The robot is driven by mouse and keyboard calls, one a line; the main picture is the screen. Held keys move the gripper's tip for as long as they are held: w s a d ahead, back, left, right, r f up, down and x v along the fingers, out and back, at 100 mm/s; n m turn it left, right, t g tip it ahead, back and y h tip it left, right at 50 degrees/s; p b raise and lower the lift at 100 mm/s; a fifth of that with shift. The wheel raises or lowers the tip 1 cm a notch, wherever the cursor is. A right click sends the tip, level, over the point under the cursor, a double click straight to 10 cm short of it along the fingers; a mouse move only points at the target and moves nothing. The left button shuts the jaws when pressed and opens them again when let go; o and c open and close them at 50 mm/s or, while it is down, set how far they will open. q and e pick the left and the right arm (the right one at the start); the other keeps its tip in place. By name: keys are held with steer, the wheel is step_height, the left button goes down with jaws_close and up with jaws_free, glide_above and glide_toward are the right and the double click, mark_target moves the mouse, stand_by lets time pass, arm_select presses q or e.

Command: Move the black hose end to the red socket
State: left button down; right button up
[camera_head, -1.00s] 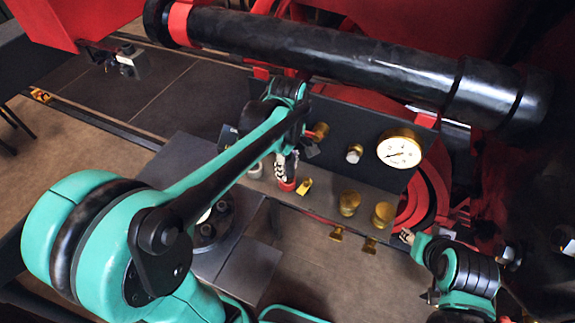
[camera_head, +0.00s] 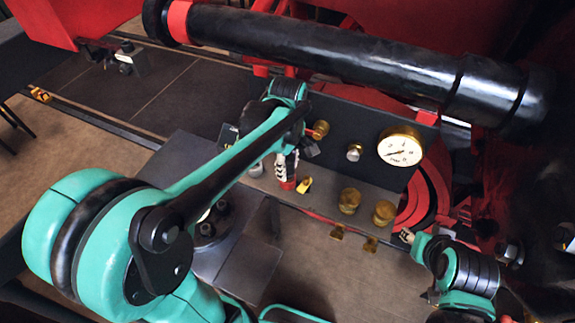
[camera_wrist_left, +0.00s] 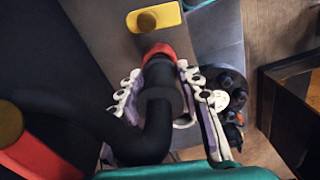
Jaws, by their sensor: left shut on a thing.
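The black hose (camera_wrist_left: 158,115) bends up between the fingers of my left gripper (camera_wrist_left: 165,92), which is shut on its end. The red socket (camera_wrist_left: 158,50) is a red ring at the tip of the hose end. The hose end looks lined up with it, but I cannot tell whether it is inside. In the head view my left gripper (camera_head: 286,166) points down just above the red socket (camera_head: 288,185), and its own arm hides most of the hose. My right gripper (camera_head: 405,237) is at the lower right, small and partly hidden, away from the hose.
A yellow tag (camera_head: 304,185) sits beside the red socket. Brass caps (camera_head: 349,200), a red-and-brass fitting (camera_head: 320,129) and a round gauge (camera_head: 400,147) stand to the right. A thick black pipe (camera_head: 330,55) crosses above. The floor in front (camera_head: 310,265) is clear.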

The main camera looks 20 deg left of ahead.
arm_select(q)
steer(key=shift+f+b, duration=0.4)
steer(key=shift+f, duration=0.2)
steer(key=c, duration=1)
jaws_free()
steer(key=shift+o, duration=0.2)
step_height(320, 180, up, 12)
steer(key=shift+r, duration=0.1)
steer(key=shift+s, duration=0.1)
